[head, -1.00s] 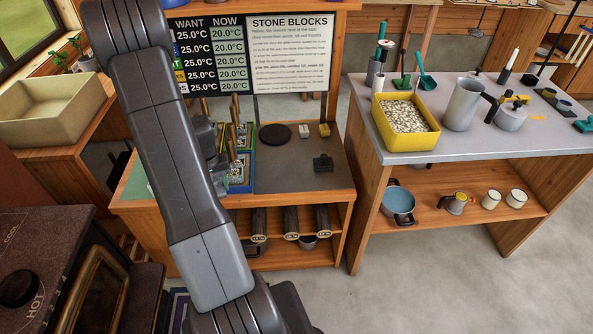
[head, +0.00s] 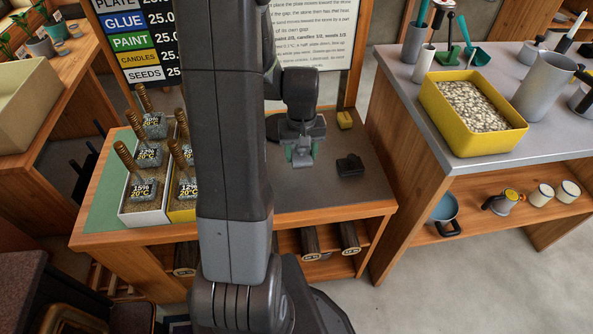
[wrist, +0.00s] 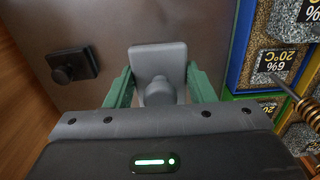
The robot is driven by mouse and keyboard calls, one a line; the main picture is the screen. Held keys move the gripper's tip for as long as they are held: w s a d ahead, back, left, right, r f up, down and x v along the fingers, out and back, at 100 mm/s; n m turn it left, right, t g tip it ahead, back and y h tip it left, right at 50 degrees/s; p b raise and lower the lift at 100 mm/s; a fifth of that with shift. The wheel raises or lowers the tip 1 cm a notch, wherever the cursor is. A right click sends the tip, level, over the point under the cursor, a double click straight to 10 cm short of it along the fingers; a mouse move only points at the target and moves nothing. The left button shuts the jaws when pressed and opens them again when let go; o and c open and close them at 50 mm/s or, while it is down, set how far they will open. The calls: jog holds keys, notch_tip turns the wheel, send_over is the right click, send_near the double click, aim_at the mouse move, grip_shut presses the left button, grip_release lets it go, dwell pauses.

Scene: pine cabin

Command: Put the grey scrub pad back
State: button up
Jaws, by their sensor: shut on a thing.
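The grey scrub pad (wrist: 160,68), a flat grey block with a rounded knob, is between the green fingers of my gripper (wrist: 158,88) in the wrist view. My gripper is shut on its knob. I cannot tell whether the pad touches the bench top. A black pad with a knob (head: 350,165) lies to its right; it also shows in the wrist view (wrist: 73,65).
A yellow block (head: 344,119) lies behind my gripper. Boxes of seeds with upright-handled stone blocks (head: 150,187) stand at the left of the bench. A yellow tray of pale pieces (head: 470,105) is on the right table. The front right bench top is clear.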

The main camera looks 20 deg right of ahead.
aim_at(300, 179)
jog(key=shift+f+b, duration=0.7)
jog(key=shift+f, duration=3.45)
jog(key=o, duration=1)
jog(key=shift+o, duration=0.2)
notch_tip(300, 179, up, 12)
jog(key=shift+r+p, duration=0.1)
jog(key=shift+p, duration=1.1)
